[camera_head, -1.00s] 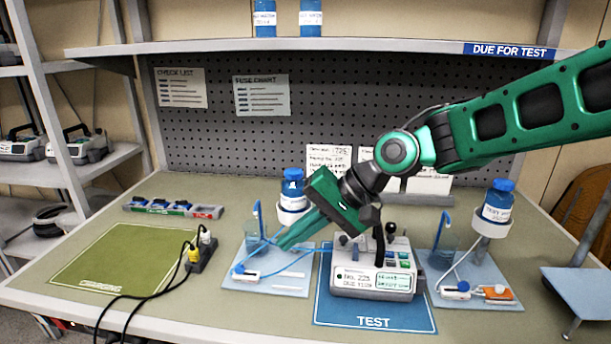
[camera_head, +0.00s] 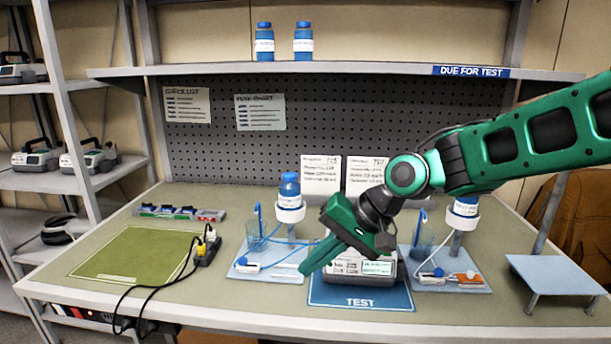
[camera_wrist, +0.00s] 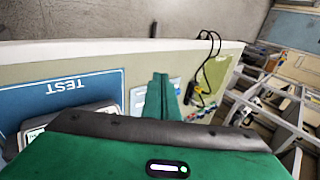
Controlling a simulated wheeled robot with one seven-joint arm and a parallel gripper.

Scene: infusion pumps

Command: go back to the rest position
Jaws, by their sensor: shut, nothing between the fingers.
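My gripper (camera_head: 306,270) is shut and empty. In the head view it hangs over the workbench (camera_head: 235,318), its fingertips in front of the left edge of the blue TEST mat (camera_head: 360,303). The wrist view shows the shut green fingers (camera_wrist: 158,80) pointing across the bench. An infusion pump (camera_head: 378,268) sits on the TEST mat, and my gripper and wrist hide much of it in the head view. A blue-capped bottle (camera_head: 289,190) stands upright in a holder on the left tray (camera_head: 270,277). Another bottle (camera_head: 465,207) stands in the right holder, partly behind my arm.
The green CHARGING mat (camera_head: 135,254) is empty. A rack of small items (camera_head: 180,212) is at the back left. A small raised stand (camera_head: 555,272) is at the right. The DUE FOR TEST shelf (camera_head: 350,70) runs above.

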